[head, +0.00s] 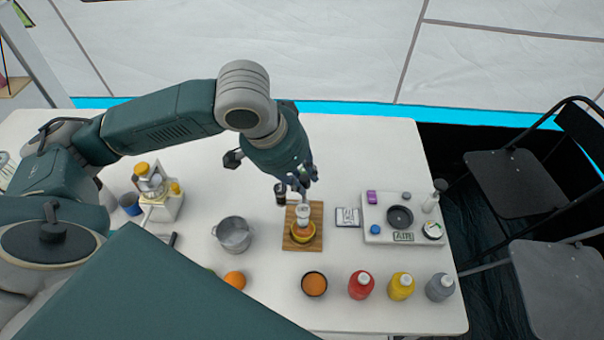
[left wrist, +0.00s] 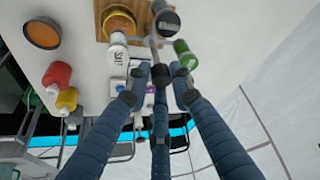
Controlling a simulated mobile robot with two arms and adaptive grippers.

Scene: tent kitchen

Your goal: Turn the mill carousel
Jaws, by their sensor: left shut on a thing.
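The mill carousel (head: 303,212) stands over a wooden board, with its top partly hidden by my left gripper (head: 302,178) in the head view. In the left wrist view it shows as a grey stem with a white shaker (left wrist: 118,50), a dark-capped mill (left wrist: 167,22) and a green container (left wrist: 185,54) around it. The left gripper (left wrist: 159,80) is shut on the carousel at its stem; the exact contact is partly hidden by the fingers. My right gripper is in neither view.
The wooden board (head: 290,243) carries a yellow bowl (head: 303,239). A metal pot (head: 233,235) stands to the left. A light tray (head: 376,232) stands to the right. Red (head: 361,286), yellow (head: 401,287) and grey (head: 440,288) bottles line the front. The table behind the carousel is clear.

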